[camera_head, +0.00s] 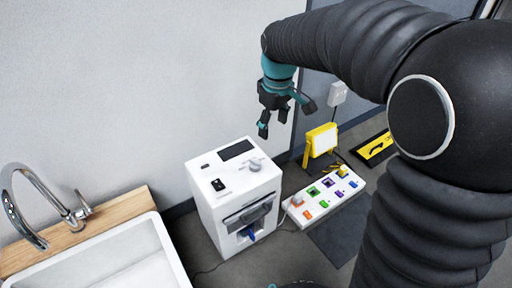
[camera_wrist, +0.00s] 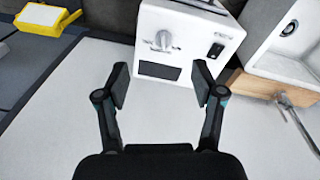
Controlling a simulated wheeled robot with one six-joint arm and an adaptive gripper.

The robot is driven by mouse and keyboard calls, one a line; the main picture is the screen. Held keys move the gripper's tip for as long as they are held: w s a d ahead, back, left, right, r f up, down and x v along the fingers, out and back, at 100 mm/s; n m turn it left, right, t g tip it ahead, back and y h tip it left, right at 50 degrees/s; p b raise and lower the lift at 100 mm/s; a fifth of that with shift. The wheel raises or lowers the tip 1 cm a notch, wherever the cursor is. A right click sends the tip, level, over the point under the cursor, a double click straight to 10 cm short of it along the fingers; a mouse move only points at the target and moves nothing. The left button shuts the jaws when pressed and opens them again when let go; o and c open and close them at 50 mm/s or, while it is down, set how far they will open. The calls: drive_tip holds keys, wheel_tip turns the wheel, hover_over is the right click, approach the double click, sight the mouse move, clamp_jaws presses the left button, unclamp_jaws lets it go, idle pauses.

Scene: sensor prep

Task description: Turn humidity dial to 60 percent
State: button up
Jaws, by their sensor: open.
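The humidity dial is a grey knob (camera_head: 254,164) on the sloped top of a white box-shaped machine (camera_head: 212,212). The knob also shows in the wrist view (camera_wrist: 163,40), left of centre on the machine's panel (camera_wrist: 205,17). A dark display (camera_head: 236,150) and a black switch (camera_head: 219,185) sit on the same panel. Dial markings are too small to read. My gripper (camera_head: 273,122) is open and empty, above and behind the machine near the wall. In the wrist view, its spread fingers (camera_wrist: 160,90) are apart from the knob, with the display (camera_wrist: 158,70) between them.
A sink (camera_head: 120,262) with a chrome faucet (camera_head: 72,212) stands at left. A white strip (camera_head: 322,198) with coloured squares lies right of the machine. Behind it stand a yellow lamp (camera_head: 321,140) and a yellow-black floor plate (camera_head: 377,148). Air above the machine is clear.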

sight(255, 161)
drive_tip(key=w+a+f+n+g, duration=0.1)
drive_tip(key=w+a+f+n, duration=0.1)
drive_tip(key=w+a+f, duration=0.35)
drive_tip(key=shift+n, duration=0.3)
drive_tip(key=f+b, duration=0.1)
drive_tip(key=f, duration=0.8)
drive_tip(key=f+b, duration=0.1)
drive_tip(key=f, duration=0.4)
drive_tip(key=shift+s+d+b, duration=0.25)
drive_tip(key=shift+d+b, duration=0.05)
drive_tip(key=shift+d, duration=0.05)
drive_tip(key=c, duration=1.1)
